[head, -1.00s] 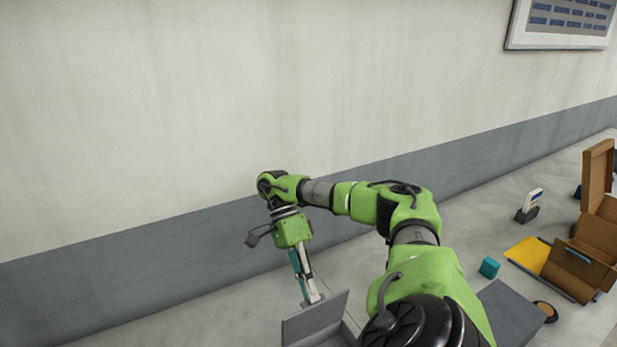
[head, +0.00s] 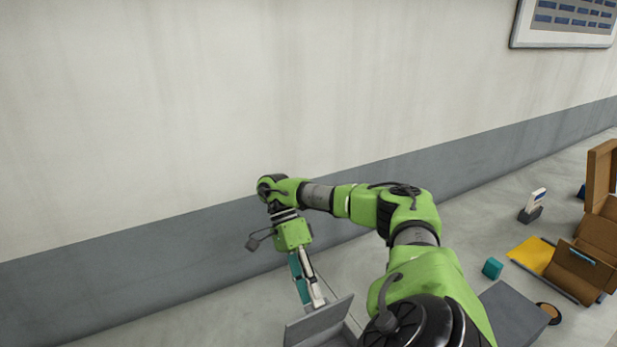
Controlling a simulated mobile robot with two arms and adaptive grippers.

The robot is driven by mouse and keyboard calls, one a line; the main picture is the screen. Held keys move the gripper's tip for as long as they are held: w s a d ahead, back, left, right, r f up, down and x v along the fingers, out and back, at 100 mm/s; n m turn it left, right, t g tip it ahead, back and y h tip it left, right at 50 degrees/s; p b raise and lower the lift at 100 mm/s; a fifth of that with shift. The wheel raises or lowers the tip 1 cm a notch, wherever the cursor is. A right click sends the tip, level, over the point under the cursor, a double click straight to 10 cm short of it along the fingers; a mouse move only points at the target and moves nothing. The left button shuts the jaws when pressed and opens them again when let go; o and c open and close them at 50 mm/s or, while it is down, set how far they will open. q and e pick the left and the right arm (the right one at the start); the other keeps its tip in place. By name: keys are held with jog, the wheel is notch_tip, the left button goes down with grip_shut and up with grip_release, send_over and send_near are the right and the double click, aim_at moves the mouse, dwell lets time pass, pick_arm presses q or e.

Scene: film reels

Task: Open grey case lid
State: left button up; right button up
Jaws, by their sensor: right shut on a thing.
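The grey case (head: 352,330) is at the bottom of the head view, partly hidden by my right arm and cut off by the picture's edge. Its grey lid (head: 318,324) stands raised and tilted at the left of the case. My right gripper (head: 312,304) points down at the lid's upper edge, with its fingers closed together on the lid. The exact contact at the fingertips is small and hard to see. My left gripper is not in view.
An open brown box (head: 590,262) stands at the right, with a yellow sheet (head: 531,254) beside it. A teal cube (head: 492,268), a grey panel (head: 512,312) and a round reel (head: 548,313) lie nearer. A small white-and-grey item (head: 533,206) stands farther back. The wall is behind.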

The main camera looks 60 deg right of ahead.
jog(key=v, duration=0.7)
jog(key=shift+w+r, duration=0.15)
jog(key=shift+w, duration=0.05)
dwell(0.5)
dwell(0.5)
